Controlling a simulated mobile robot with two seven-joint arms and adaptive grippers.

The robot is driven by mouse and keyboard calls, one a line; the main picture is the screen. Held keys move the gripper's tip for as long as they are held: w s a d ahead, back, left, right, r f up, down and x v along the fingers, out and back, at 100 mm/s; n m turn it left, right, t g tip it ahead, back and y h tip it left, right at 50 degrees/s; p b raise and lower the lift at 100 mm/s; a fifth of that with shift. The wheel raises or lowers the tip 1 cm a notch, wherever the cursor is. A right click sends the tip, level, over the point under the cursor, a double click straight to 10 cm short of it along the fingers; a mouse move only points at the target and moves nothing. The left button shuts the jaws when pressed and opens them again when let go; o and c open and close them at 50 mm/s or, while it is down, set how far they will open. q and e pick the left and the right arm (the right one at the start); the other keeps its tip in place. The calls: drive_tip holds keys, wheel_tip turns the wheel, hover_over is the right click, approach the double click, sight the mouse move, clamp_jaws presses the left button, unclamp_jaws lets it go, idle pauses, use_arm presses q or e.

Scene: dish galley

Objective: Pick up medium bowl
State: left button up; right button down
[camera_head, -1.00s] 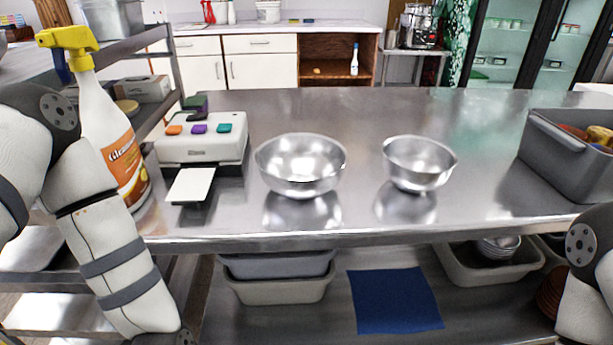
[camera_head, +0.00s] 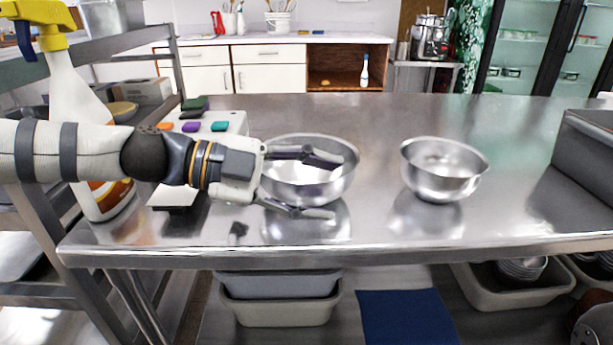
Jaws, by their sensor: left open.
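Two shiny steel bowls stand upright on the steel table. The larger bowl (camera_head: 305,185) is left of centre, and the smaller bowl (camera_head: 444,172) is to its right, clear of my arm. Which one is the medium bowl is not certain from size alone. My left gripper (camera_head: 335,187) reaches in from the left, its fingers spread apart and empty. It overlaps the larger bowl in the picture, in front of its left and near side; whether it touches the bowl I cannot tell. My right gripper is out of view.
A grey bin (camera_head: 590,150) is at the right. Tubs (camera_head: 280,312) and a blue mat (camera_head: 408,318) are below. The table's back is clear.

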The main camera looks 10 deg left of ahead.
use_arm(q)
drive_tip(key=shift+d+f, duration=0.1)
drive_tip(key=shift+d, duration=0.2)
clamp_jaws()
drive_tip(key=shift+a, duration=0.1)
